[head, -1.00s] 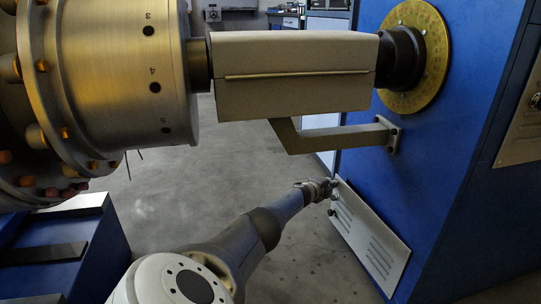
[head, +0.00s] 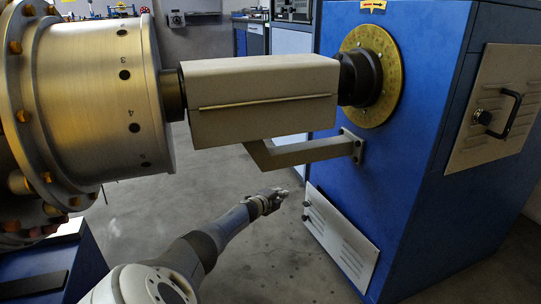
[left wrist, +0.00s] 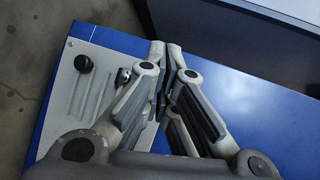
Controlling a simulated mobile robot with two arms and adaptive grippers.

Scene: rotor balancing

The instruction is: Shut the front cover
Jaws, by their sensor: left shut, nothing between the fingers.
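The light grey louvred cover (head: 341,238) sits low on the blue cabinet's face in the head view and looks flush with it. It has two small dark knobs on its left edge. In the left wrist view the cover (left wrist: 85,95) shows behind the fingers, with a black knob and slots. My left gripper (head: 281,196) is shut and empty, a little left of the cover's upper left corner and apart from it in the picture. Its fingertips (left wrist: 165,48) meet in the left wrist view and hide part of the cover. My right gripper is not in view.
A beige box-shaped guard (head: 262,85) surrounds the shaft between the brass-coloured rotor (head: 85,85) and the blue cabinet (head: 425,100). A bracket (head: 305,152) juts out above my left gripper. A panel with a black handle (head: 495,105) is on the cabinet's right side. The floor (head: 205,185) is clear.

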